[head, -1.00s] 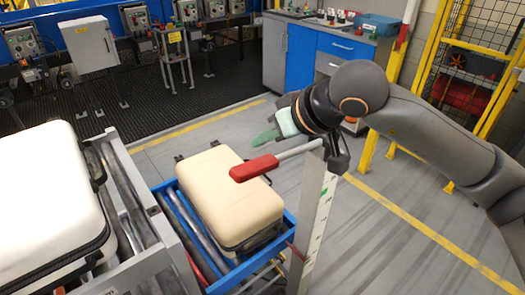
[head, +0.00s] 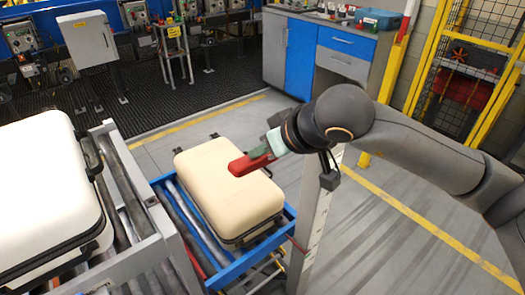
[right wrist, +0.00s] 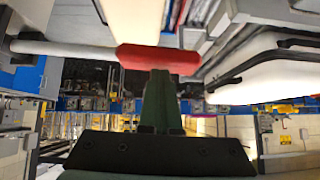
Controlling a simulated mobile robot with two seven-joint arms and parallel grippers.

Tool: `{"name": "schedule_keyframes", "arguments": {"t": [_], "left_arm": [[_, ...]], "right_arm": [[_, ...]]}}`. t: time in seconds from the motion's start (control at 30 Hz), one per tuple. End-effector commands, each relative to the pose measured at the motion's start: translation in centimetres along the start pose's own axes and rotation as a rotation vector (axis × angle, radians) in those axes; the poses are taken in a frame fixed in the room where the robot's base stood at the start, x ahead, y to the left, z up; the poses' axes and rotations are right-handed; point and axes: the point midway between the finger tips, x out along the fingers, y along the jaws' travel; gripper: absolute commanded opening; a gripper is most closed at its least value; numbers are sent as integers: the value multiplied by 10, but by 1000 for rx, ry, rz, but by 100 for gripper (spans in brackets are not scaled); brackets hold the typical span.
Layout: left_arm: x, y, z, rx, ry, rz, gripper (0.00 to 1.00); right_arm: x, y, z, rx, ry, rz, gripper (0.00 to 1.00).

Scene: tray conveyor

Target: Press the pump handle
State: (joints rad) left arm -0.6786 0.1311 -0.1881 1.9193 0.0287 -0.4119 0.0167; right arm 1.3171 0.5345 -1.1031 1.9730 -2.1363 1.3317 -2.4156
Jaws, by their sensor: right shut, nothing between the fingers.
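The pump handle has a red grip (head: 247,163) at the end of a grey lever, which reaches left from an upright metal post (head: 312,225). In the head view my right gripper (head: 263,151) is shut and empty, its green fingers just above and behind the red grip. My arm hides most of the lever. In the right wrist view the red grip (right wrist: 158,59) is right at the tips of the shut green fingers (right wrist: 161,85). I cannot tell whether they touch it. My left gripper is not in view.
A cream case (head: 225,185) lies on a blue tray frame (head: 225,279) with rollers, below the grip. A white case (head: 45,190) lies on the grey roller conveyor (head: 125,180) at left. A blue and grey cabinet (head: 315,55) and yellow fencing (head: 455,70) stand behind.

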Motion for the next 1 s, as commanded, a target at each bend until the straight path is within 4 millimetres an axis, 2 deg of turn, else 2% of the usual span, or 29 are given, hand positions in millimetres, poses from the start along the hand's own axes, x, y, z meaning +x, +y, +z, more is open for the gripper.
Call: {"name": "schedule_keyframes", "arguments": {"t": [0.03,0.1,0.37,0.6,0.8,1.0], "left_arm": [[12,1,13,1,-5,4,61],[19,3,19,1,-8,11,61],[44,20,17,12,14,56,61],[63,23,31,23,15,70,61],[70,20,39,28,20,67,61],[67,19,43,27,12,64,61]], "right_arm": [[11,-1,11,-19,-4,16,0],[16,-3,16,-41,-5,38,0],[35,-5,36,-123,-8,122,0],[53,-3,54,-182,-11,185,0],[62,-1,65,-184,-14,188,0],[64,0,66,-182,-19,186,0]]}}
